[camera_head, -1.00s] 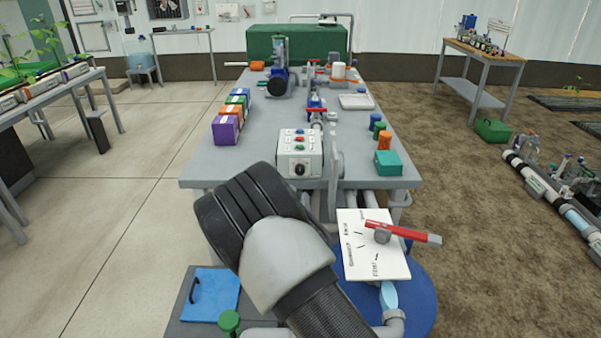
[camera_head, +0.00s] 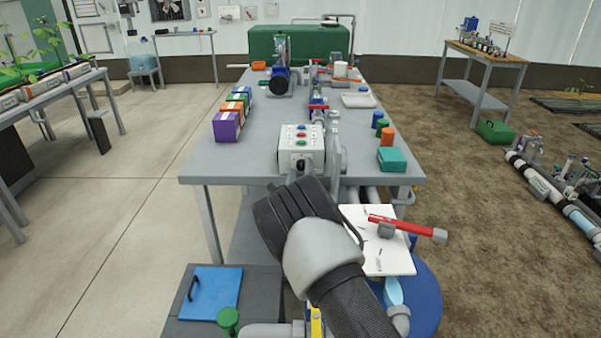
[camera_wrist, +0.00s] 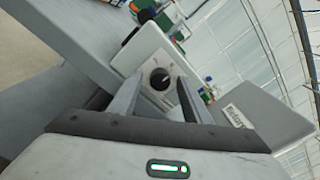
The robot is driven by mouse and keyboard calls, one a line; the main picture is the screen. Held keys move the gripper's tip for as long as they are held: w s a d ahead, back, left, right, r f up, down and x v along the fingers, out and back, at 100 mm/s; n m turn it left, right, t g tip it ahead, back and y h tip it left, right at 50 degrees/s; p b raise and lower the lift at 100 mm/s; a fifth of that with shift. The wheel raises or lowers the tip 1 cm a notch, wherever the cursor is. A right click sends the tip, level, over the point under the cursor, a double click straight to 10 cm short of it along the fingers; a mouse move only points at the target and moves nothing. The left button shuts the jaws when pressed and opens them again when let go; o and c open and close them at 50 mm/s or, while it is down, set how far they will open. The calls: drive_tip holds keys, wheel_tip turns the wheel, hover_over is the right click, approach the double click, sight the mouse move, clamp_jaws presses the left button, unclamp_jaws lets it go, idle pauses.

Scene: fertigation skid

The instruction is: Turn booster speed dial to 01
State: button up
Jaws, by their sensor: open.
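The booster speed dial is a round black knob (camera_wrist: 160,78) with a light pointer mark, on the front of a pale control box (camera_head: 300,148) at the near edge of the table. Coloured buttons sit on the box's sloped top in the head view. In the wrist view my gripper (camera_wrist: 158,88) is open, with one finger to each side of the knob in the picture. Whether the fingertips touch the knob or stop short of it, I cannot tell. The dial's scale is too small to read. My arm hides the gripper in the head view.
A grey upright plate (camera_wrist: 250,112) with a label stands close to the right of my gripper in the wrist view. A white board with a red-handled valve (camera_head: 400,226) is at the lower right. Coloured boxes (camera_head: 228,126) line the table's left side.

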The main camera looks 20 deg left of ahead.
drive_tip(key=c, duration=1)
drive_tip(key=shift+c, duration=0.2)
drive_tip(key=shift+n, duration=0.3)
drive_tip(key=n+p, duration=0.2)
drive_tip(key=n, duration=0.3)
drive_tip(key=shift+a+n, duration=0.1)
drive_tip(key=shift+n, duration=0.3)
drive_tip(key=n+p, duration=0.1)
drive_tip(key=n, duration=0.4)
drive_tip(key=shift+f+n+t+y+p, duration=0.1)
drive_tip(key=shift+n+t+y+p, duration=0.2)
drive_tip(key=shift+n+y+p, duration=0.1)
drive_tip(key=o, duration=1)
